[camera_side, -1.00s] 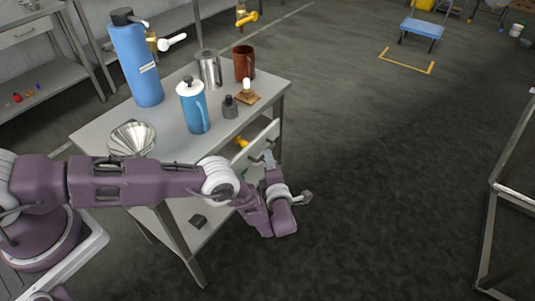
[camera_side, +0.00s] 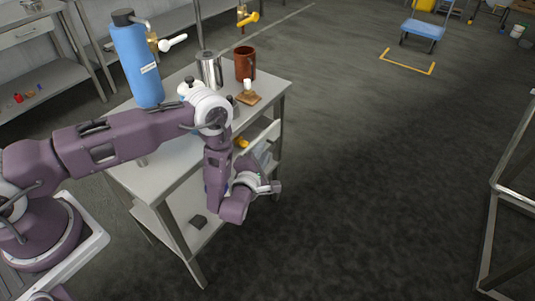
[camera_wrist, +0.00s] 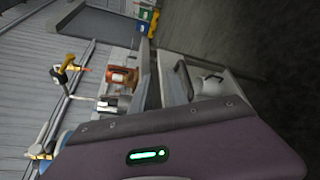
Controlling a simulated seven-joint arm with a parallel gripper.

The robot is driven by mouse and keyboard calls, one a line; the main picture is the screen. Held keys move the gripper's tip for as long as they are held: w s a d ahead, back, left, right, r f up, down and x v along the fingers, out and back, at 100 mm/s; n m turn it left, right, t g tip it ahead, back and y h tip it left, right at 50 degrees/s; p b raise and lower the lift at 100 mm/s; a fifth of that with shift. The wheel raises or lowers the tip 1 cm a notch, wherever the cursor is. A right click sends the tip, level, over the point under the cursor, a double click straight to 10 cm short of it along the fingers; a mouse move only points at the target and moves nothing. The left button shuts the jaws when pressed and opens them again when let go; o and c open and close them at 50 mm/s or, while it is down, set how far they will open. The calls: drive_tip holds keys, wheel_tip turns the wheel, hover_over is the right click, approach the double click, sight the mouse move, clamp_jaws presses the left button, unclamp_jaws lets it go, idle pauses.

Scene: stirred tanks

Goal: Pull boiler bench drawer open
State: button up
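The boiler bench (camera_side: 150,180) is a grey metal table with a lower shelf. Its drawer (camera_side: 270,131) stands partly out on the right side, with a yellow item (camera_side: 241,142) showing inside. The wrist view also shows the drawer as an open box (camera_wrist: 236,78) with a pale rounded thing in it. My gripper (camera_side: 262,158) is at the drawer's front, near the handle area. The handle is hidden or too small to make out, so I cannot tell whether the gripper touches it. The fingers do not show clearly; the wrist view shows only my wrist housing.
On the bench stand a tall blue cylinder (camera_side: 137,65), a metal pitcher (camera_side: 210,70), a brown mug (camera_side: 245,64) and a small wooden stand (camera_side: 248,98). My arm crosses above the bench top. The floor to the right is clear, up to a metal frame (camera_side: 492,200).

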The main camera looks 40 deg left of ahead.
drive_tip(key=shift+h, duration=0.3)
drive_tip(key=w+f, duration=0.2)
drive_tip(key=w+a+f, duration=0.1)
drive_tip(key=w+f, duration=0.1)
drive_tip(key=w+a+f, duration=0.1)
drive_tip(key=w+f, duration=0.1)
drive_tip(key=shift+a+f, duration=0.15)
drive_tip(key=shift+f, duration=0.2)
clamp_jaws()
idle(1.1)
